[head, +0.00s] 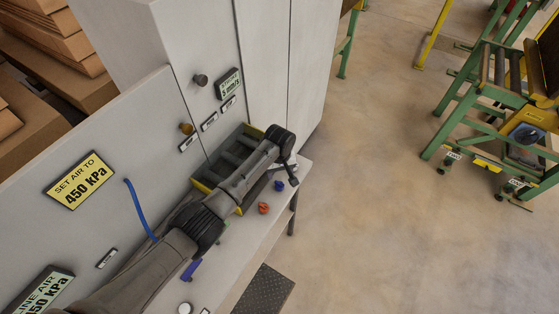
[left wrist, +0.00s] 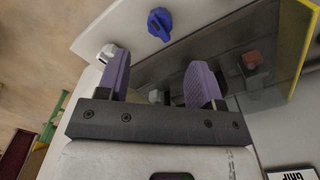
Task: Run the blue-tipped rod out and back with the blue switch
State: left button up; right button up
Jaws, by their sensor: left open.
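The blue switch (head: 279,185) is a small knob on the pale ledge in front of the cabinet. In the left wrist view the blue switch (left wrist: 160,24) stands beyond my fingertips, between their lines and apart from both. My left gripper (head: 293,178) is over the ledge close to the switch; its purple-padded fingers (left wrist: 158,85) are spread with nothing held. A dark open box with yellow ends (head: 208,187) lies behind my arm. In the left wrist view a red-tipped piece (left wrist: 252,58) shows inside it. I cannot make out a blue tip. My right gripper is out of view.
An orange-red knob (head: 263,208) sits near the blue switch. A white knob (left wrist: 107,52) is close beside one left finger. A yellow air sign (head: 79,181) and a blue hose (head: 138,208) are on the panel.

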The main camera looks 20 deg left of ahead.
pick_arm(q)
jog(key=shift+r, duration=2.4)
